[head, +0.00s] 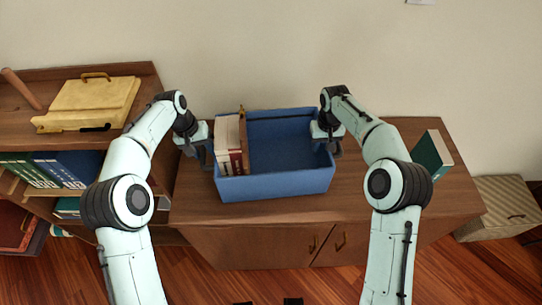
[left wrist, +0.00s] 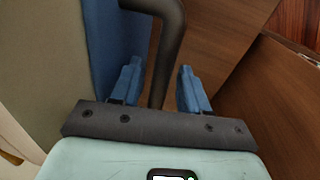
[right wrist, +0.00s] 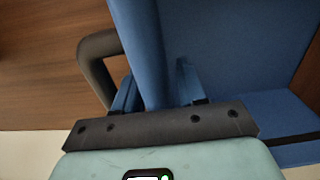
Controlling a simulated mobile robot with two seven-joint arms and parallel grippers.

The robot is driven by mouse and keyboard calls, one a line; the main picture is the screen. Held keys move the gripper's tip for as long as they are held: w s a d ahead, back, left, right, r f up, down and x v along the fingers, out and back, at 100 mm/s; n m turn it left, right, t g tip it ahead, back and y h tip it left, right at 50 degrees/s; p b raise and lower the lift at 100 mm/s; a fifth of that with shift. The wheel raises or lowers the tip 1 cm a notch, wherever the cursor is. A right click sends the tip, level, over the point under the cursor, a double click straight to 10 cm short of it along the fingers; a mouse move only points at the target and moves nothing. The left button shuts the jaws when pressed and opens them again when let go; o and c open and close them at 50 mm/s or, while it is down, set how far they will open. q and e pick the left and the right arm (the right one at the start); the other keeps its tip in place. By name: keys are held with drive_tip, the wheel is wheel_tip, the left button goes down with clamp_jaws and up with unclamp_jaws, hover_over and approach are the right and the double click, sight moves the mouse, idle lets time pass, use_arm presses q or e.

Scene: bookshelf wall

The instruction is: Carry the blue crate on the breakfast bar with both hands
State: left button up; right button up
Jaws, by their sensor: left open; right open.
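The blue crate (head: 275,185) sits upright on the wooden cabinet top, with several books (head: 230,145) standing in its left part and its right part empty. It has dark handles on its left and right ends. My left gripper (head: 205,148) is open at the left end; in the left wrist view the dark handle (left wrist: 168,55) runs between its fingers (left wrist: 158,90). My right gripper (head: 328,140) is open at the right end; in the right wrist view the crate wall (right wrist: 138,40) runs between its fingers (right wrist: 155,90), with the handle (right wrist: 92,60) beside the left finger. Contact cannot be told.
The cabinet top (head: 385,180) is clear right of the crate up to a green book (head: 432,155). A bookshelf (head: 140,85) with a yellow board (head: 90,100) stands at the left. A striped box (head: 500,205) stands at the right. The wall is close behind.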

use_arm(q)
clamp_jaws()
use_arm(e)
clamp_jaws()
idle(0.9)
use_arm(q)
drive_tip(key=shift+w+r, duration=0.2)
drive_tip(key=shift+r, duration=0.15)
use_arm(e)
drive_tip(key=shift+w+r, duration=0.25)
drive_tip(key=shift+r, duration=0.1)
